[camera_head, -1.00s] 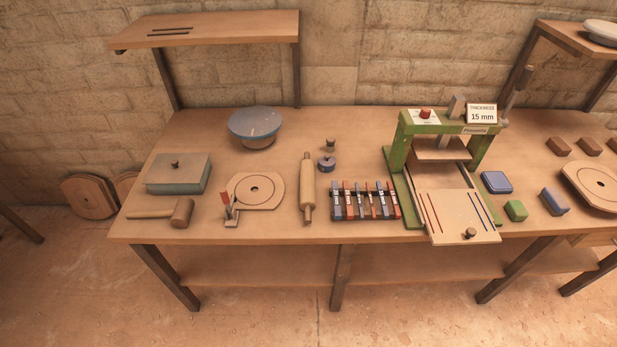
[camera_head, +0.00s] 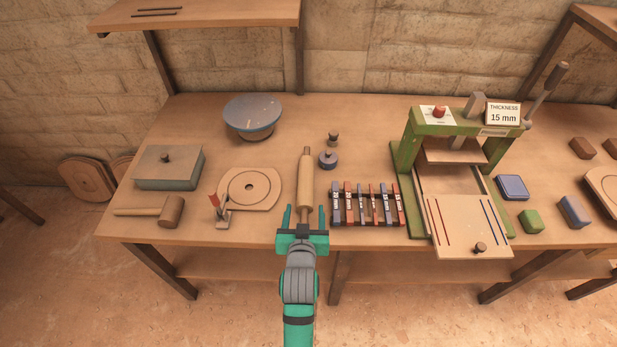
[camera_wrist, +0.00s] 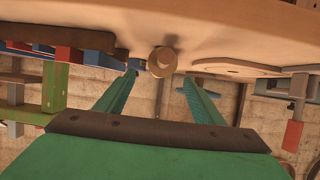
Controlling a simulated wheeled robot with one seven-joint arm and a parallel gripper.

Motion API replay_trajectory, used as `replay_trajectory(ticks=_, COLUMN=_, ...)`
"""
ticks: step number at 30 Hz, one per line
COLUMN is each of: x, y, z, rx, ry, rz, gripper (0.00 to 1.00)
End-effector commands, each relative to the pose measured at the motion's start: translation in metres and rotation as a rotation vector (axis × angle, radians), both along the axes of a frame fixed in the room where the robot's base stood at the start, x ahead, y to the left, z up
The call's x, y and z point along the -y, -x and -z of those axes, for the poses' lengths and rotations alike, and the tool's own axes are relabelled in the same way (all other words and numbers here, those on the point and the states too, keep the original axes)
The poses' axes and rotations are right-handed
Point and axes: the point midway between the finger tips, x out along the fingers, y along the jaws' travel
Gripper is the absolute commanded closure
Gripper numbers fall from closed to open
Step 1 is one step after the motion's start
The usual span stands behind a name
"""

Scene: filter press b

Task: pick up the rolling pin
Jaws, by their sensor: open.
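The wooden rolling pin (camera_head: 305,185) lies on the workbench, its length running from front to back. My teal gripper (camera_head: 304,212) is at the bench's front edge, open, with one finger on each side of the pin's near end in the head view. The near handle is partly hidden by my gripper. In the wrist view the pin (camera_wrist: 162,60) shows end-on, ahead of and between the two open fingers (camera_wrist: 155,85). I cannot see either finger touching it.
A rack of coloured blocks (camera_head: 367,204) stands close to the right of the pin. A round board with a red-tipped clamp (camera_head: 250,188) is to the left. The green press (camera_head: 410,150) stands further right.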

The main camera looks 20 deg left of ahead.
Motion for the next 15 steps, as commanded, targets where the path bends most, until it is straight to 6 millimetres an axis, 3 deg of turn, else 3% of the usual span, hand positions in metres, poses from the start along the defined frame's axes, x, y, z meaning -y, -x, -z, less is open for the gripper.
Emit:
replay_trajectory(ticks=5, x=-0.011, y=-0.014, z=-0.008, rx=-0.005, ry=0.005, rz=-0.011, gripper=0.38)
replay_trajectory(ticks=15, x=-0.023, y=-0.054, z=0.009, rx=-0.006, ry=0.005, rz=-0.012, gripper=0.38)
